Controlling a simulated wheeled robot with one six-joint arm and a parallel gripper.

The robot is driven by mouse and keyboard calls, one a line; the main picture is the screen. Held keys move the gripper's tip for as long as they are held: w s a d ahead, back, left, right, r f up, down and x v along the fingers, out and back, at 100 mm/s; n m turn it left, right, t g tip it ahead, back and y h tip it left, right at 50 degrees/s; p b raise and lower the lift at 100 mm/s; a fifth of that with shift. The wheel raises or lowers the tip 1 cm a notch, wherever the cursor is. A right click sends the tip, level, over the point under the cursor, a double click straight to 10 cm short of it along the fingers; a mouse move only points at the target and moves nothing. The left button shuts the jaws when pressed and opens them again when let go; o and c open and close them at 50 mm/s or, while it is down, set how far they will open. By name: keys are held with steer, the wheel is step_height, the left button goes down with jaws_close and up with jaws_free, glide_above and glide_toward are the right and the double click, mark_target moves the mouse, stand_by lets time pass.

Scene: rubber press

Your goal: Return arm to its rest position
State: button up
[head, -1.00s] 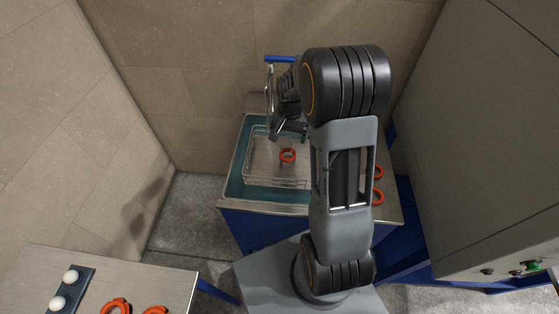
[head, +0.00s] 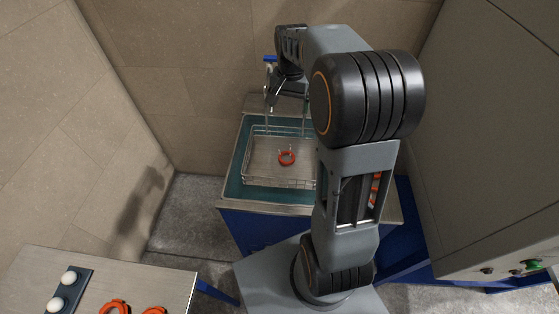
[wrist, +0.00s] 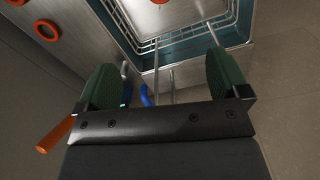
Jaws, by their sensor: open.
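My gripper (head: 284,100) hangs above the back part of the wash basin in the head view, small and partly dark against the wall. In the wrist view its two green-padded fingers (wrist: 164,88) stand wide apart with nothing between them. A wire basket (head: 262,178) sits in the teal-lined basin (head: 232,186). One red-orange ring (head: 287,158) lies in the basket, below and apart from my gripper. My arm's upper links cover the right side of the basin.
A metal table (head: 160,277) at lower left holds red-orange rings (head: 115,307) and a dark block with two white knobs (head: 68,290). A grey cabinet (head: 480,150) stands close on the right. More rings (wrist: 46,30) lie beside the basin in the wrist view. Tiled walls (head: 180,90) close off the back and left.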

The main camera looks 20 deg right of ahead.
steer(key=shift+r, duration=0.45)
stand_by(0.4)
steer(key=s+a+n+t, duration=0.2)
steer(key=s+a+n, duration=0.2)
steer(key=s, duration=0.4)
steer(key=s+a+n+t, duration=0.1)
steer(key=s+a+n, duration=0.3)
steer(key=s+a, duration=0.2)
steer(key=shift+s+f+t, duration=0.3)
steer(key=shift+s+t, duration=0.1)
steer(key=shift+s, duration=0.85)
steer(key=shift+a, duration=0.1)
